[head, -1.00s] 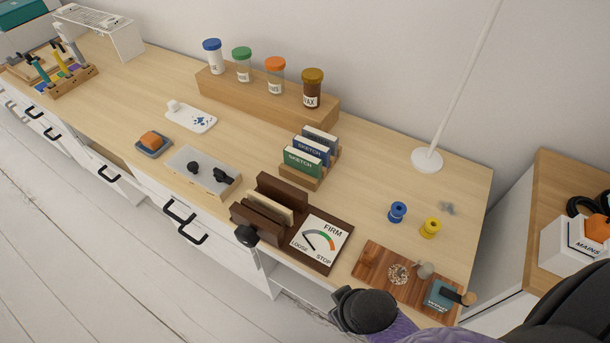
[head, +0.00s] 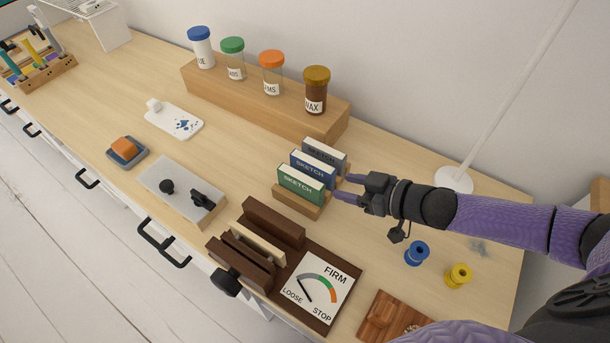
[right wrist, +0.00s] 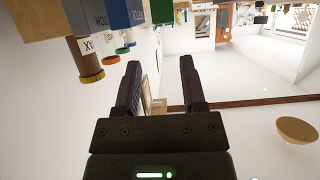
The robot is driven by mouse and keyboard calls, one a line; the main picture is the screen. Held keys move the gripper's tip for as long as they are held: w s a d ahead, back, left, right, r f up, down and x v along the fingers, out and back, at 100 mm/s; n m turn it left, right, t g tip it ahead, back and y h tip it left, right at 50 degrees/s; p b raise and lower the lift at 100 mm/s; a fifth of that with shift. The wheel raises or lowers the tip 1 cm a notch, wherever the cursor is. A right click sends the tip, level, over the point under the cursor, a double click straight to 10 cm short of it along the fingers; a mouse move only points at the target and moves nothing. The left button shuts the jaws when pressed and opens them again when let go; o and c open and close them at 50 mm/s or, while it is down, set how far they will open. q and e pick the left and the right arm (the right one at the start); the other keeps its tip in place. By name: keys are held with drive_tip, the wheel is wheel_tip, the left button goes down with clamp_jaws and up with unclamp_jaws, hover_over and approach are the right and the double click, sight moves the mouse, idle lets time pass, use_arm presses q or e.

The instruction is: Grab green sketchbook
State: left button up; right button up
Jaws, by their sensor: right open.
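The green sketchbook (head: 300,185) stands upright as the front one of three in a small wooden rack (head: 301,208). Directly behind it are a blue sketchbook (head: 313,170) and a grey one (head: 325,154). My right gripper (head: 346,188) is open and empty just right of the rack, its fingers pointing left toward the books. I see no book between the fingers. The right wrist view shows both open fingers (right wrist: 160,85) with nothing between them; the green sketchbook (right wrist: 161,11) seems to show at its top edge. My left gripper is not in view.
A wooden block (head: 262,103) with lidded jars stands behind the rack. A dark brown holder with a dial (head: 318,288) is in front. A blue spool (head: 417,253) and yellow spool (head: 458,276) lie right, below my forearm. A white lamp pole (head: 515,95) rises behind it.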

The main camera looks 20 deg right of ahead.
sight(313, 183)
drive_tip(key=b+x, duration=0.1)
drive_tip(key=x, duration=0.2)
drive_tip(key=b+x, duration=0.1)
drive_tip(key=x, duration=0.2)
drive_tip(key=b+x, duration=0.1)
drive_tip(key=x, duration=0.2)
drive_tip(key=shift+s+a+f+b, duration=0.15)
drive_tip(key=shift+s+f+b, duration=0.2)
drive_tip(key=shift+f, duration=0.1)
drive_tip(key=shift+w+a, duration=0.15)
drive_tip(key=shift+w, duration=0.1)
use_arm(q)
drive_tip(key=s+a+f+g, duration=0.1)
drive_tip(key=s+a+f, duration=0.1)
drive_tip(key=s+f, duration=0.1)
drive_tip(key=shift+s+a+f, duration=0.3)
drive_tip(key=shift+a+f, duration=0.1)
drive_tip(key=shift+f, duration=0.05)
use_arm(e)
drive_tip(key=c, duration=0.7)
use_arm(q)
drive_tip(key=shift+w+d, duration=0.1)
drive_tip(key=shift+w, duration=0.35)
use_arm(e)
clamp_jaws()
